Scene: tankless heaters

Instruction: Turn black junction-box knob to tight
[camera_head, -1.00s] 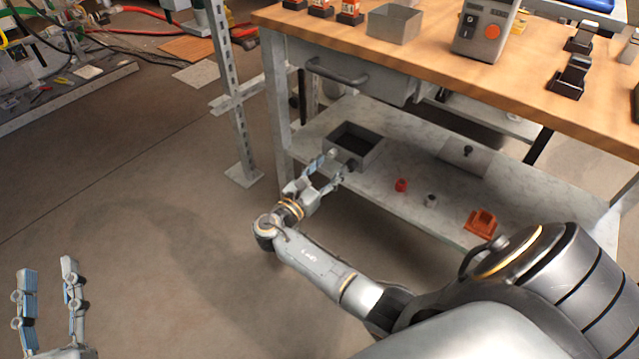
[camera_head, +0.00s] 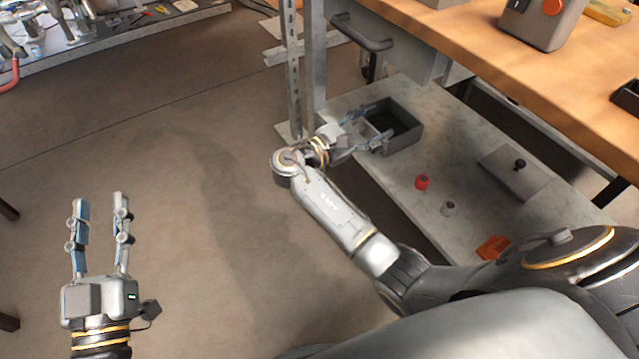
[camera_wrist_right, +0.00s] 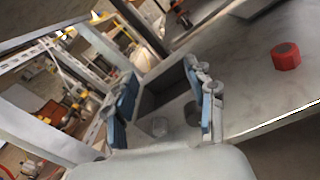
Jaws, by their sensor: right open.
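A black knob (camera_head: 519,164) stands up from a flat grey plate (camera_head: 530,184) on the lower shelf, right of the open grey box, in the head view. The knob cannot be made out in the right wrist view. My right gripper (camera_head: 377,122) is open at the left side of the open grey box (camera_head: 414,137), well left of the knob. In the right wrist view the open fingers (camera_wrist_right: 162,75) frame that dark box. Whether they touch it is unclear. My left gripper (camera_head: 100,202) is open and empty over the floor at left.
A red knob-like piece (camera_head: 422,182), a small grey piece (camera_head: 448,208) and an orange part (camera_head: 493,247) lie on the marble shelf (camera_head: 460,135). The wooden bench top (camera_head: 480,45) overhangs the shelf. A metal post (camera_head: 292,70) stands left of it.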

